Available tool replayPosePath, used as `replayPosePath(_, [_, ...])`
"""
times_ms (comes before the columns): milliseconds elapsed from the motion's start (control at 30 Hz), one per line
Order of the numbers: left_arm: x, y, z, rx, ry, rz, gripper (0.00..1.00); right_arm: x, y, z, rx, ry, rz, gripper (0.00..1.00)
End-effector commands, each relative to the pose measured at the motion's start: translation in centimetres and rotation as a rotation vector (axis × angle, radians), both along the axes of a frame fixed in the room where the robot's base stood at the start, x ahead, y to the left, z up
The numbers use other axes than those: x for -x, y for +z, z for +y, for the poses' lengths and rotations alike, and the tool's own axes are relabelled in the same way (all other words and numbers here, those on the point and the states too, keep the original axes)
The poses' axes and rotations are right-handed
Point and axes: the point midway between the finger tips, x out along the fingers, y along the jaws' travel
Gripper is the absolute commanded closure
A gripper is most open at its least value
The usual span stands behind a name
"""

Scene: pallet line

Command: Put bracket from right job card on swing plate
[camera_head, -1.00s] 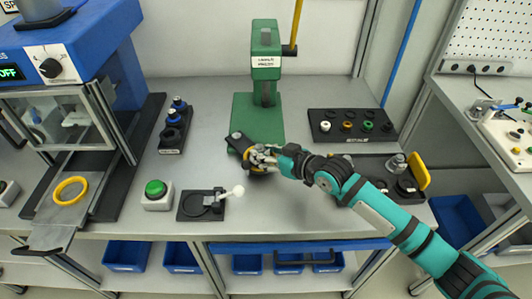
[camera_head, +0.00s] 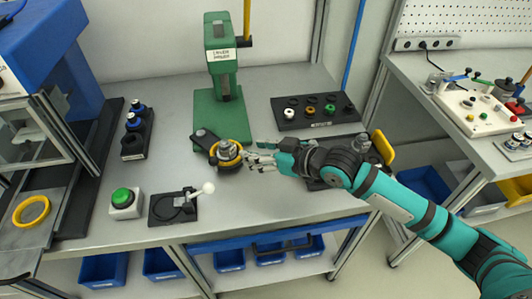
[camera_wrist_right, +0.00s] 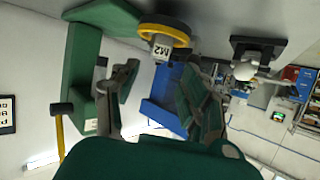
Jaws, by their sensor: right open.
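The swing plate (camera_head: 203,136) is a dark arm with a round seat in front of the green press (camera_head: 222,95). A yellow ring (camera_head: 214,158) is at its round end, and a grey metal part (camera_head: 228,149), seemingly the bracket, stands inside the ring. In the right wrist view the yellow ring (camera_wrist_right: 166,27) shows with a grey part marked M2 (camera_wrist_right: 161,50). My right gripper (camera_head: 250,158) is open, just right of the metal part and apart from it. My left gripper is not in view. No job card can be made out for certain.
A dark tray (camera_head: 318,184) with a metal part (camera_head: 382,147) and a yellow piece (camera_head: 383,150) lies partly behind my right arm. A rack of coloured parts (camera_head: 318,124) stands behind. A green button (camera_head: 122,197) and a small fixture (camera_head: 172,207) are at front left.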

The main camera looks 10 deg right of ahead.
Motion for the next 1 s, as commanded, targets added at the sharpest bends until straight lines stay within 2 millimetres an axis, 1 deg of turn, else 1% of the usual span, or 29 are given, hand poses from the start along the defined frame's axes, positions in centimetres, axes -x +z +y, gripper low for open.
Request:
replayPosePath(33, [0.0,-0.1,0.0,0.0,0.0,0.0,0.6,0.6,0.2,-0.7,0.002,0.0,-0.001,0.54])
replayPosePath(100, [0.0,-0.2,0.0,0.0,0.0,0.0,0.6,1.2,0.6,-1.2,0.001,-0.001,-0.001,0.54])
replayPosePath(267, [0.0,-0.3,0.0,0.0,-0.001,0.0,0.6,1.9,1.1,-1.9,-0.001,0.0,0.001,0.54])
replayPosePath(1000, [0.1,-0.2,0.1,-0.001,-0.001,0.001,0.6,1.9,1.1,-1.9,-0.001,0.0,0.0,0.54])
